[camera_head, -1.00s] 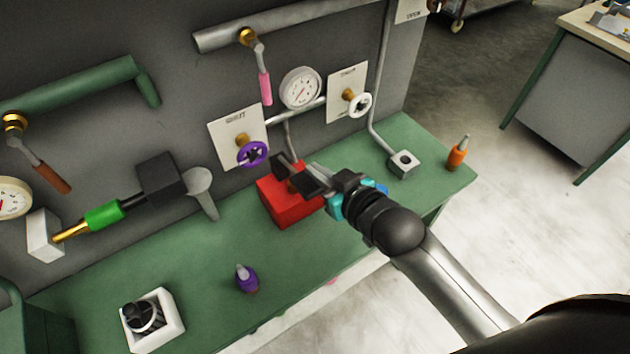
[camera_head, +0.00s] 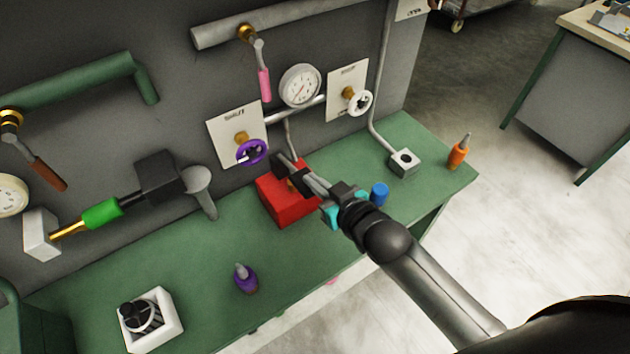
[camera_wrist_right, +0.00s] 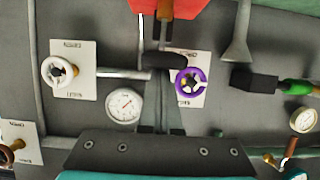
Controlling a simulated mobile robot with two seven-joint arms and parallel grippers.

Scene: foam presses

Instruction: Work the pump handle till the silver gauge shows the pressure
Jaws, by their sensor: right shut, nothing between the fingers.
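The red pump body (camera_head: 290,200) stands on the green bench; it also shows at the top of the right wrist view (camera_wrist_right: 185,7). My left gripper is not in view.
A purple valve wheel (camera_head: 252,152) and a white valve wheel (camera_head: 359,103) flank the gauge. A blue object (camera_head: 380,193), a purple bottle (camera_head: 245,279) and an orange bottle (camera_head: 457,153) stand on the bench. A white-framed box (camera_head: 170,322) sits at front left.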

